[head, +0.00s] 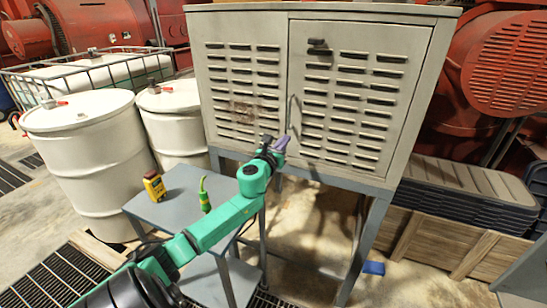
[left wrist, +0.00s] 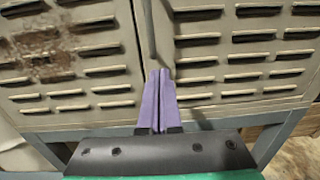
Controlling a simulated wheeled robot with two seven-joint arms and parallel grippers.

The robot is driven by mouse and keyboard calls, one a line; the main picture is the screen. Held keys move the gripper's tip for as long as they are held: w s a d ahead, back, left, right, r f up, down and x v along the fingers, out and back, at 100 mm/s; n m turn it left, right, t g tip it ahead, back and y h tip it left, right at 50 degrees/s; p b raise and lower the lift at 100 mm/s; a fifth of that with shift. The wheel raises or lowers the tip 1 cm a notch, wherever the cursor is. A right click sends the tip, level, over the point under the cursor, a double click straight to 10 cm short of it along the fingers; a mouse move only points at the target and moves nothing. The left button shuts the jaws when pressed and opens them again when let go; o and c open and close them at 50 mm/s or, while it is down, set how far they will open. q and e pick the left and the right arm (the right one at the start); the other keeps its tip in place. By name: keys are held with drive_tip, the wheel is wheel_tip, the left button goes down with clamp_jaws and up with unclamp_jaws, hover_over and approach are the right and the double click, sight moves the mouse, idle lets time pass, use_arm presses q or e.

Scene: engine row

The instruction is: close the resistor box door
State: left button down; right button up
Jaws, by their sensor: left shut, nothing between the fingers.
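The resistor box (head: 240,95) is a grey louvred cabinet on blue-grey legs; its lower front also fills the left wrist view (left wrist: 60,50). Its door (head: 355,100) is the right front panel, with a dark latch (head: 318,46) near its top left. The door looks flush or nearly flush with the frame; I cannot tell if a small gap remains. My left gripper (head: 285,139), with purple fingers, is shut and empty at the door's lower left edge. In the left wrist view its fingertips (left wrist: 159,72) point at the seam; contact is unclear. My right gripper is not in view.
A small grey table (head: 180,207) stands below my left arm with a yellow device (head: 154,187) and a green-yellow tool (head: 204,196). White drums (head: 85,150) stand at left. Stacked dark panels (head: 470,190) and wooden crates (head: 440,240) are at right. A blue object (head: 373,268) lies on the floor.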

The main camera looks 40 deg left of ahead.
use_arm(q)
drive_tip(key=b+v, duration=0.1)
drive_tip(key=v, duration=0.7)
drive_tip(key=shift+f, duration=0.15)
drive_tip(key=shift+d, duration=0.1)
